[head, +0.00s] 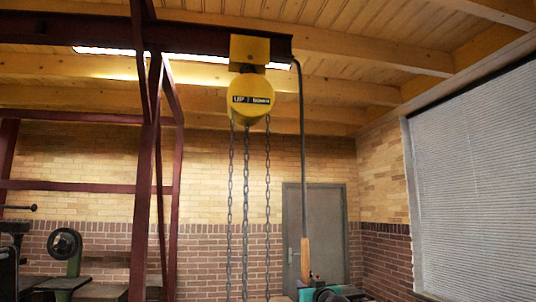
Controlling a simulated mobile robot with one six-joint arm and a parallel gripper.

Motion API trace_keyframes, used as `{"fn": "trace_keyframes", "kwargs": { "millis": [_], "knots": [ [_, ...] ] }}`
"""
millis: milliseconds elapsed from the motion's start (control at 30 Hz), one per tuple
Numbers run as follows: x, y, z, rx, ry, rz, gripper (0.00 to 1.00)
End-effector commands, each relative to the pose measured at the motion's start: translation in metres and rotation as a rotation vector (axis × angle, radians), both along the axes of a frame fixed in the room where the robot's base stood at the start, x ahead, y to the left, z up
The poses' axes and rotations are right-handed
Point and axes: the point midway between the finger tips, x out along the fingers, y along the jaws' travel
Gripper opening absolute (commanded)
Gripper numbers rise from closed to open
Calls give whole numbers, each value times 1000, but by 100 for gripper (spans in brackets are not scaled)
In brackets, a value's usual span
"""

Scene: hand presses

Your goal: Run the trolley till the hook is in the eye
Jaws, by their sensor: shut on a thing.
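The yellow trolley (250,49) sits under the dark red overhead beam (190,36), close to its right end. A dark rod (301,140) drops from the beam's right end to a wooden handle (305,258). My gripper (305,284) is at the bottom edge, shut on the lower end of this handle; its fingers are small and partly cut off.
A dark red steel frame (142,200) stands left of the chains. A green machine with a round wheel (65,243) stands at the lower left. A grey door (322,215) is in the brick wall behind, and a blind-covered window (480,175) is at right.

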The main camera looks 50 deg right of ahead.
Motion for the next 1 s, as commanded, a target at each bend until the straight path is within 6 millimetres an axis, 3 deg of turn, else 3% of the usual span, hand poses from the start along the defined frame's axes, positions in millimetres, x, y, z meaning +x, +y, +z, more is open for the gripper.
{"fn": "trace_keyframes", "kwargs": {
  "millis": [1000],
  "knots": [
    [50,67,-1,4,0,3,0]
  ]
}}
